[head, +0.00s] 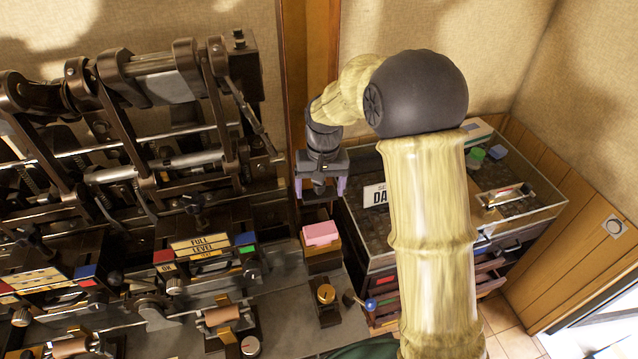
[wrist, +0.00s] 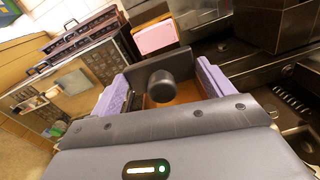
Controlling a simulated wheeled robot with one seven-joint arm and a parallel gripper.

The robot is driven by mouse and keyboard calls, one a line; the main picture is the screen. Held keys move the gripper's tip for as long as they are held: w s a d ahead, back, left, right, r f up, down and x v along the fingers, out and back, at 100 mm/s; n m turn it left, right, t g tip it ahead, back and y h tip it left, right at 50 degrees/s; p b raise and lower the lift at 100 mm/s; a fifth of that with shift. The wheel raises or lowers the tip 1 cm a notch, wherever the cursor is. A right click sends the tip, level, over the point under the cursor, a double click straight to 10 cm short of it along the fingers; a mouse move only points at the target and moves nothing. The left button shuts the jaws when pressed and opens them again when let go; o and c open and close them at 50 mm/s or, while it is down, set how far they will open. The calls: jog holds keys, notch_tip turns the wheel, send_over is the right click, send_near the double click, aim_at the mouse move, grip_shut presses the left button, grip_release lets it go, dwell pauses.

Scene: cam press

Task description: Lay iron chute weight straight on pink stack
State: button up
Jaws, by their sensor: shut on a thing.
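My gripper (head: 321,186) has purple finger pads and is shut on the iron chute weight, a dark plate with a round black knob. The weight (wrist: 160,88) shows between the pads in the wrist view. In the head view it is small and partly hidden by the gripper. The pink stack (head: 320,234) sits in the top of a dark and wooden chute on the machine's right end. The gripper and weight are above and behind it in the head view. The stack (wrist: 155,37) also shows beyond the weight in the wrist view, with a gap between them in the picture.
The press's arms and rollers (head: 160,120) stand to the left. A small post with an orange knob (head: 326,293) and a blue-tipped lever (head: 370,304) stand in front of the chute. A glass-topped drawer cabinet (head: 515,205) is at right.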

aim_at(321, 195)
jog(key=shift+s+d, duration=0.15)
jog(key=shift+s, duration=0.35)
jog(key=shift+d+f+b, duration=0.1)
jog(key=shift+f+b, duration=0.45)
jog(key=shift+f, duration=0.05)
notch_tip(321, 195, down, 2)
jog(key=shift+b, duration=0.75)
jog(key=shift+w+f+b, duration=0.25)
jog(key=shift+f+b, duration=0.5)
jog(key=shift+f, duration=0.25)
notch_tip(321, 195, down, 6)
jog(key=b, duration=0.4)
jog(key=shift+s+r, duration=0.1)
jog(key=shift+r, duration=0.05)
jog(key=shift+f+b, duration=0.5)
jog(key=shift+f, duration=0.1)
jog(key=shift+s, duration=0.15)
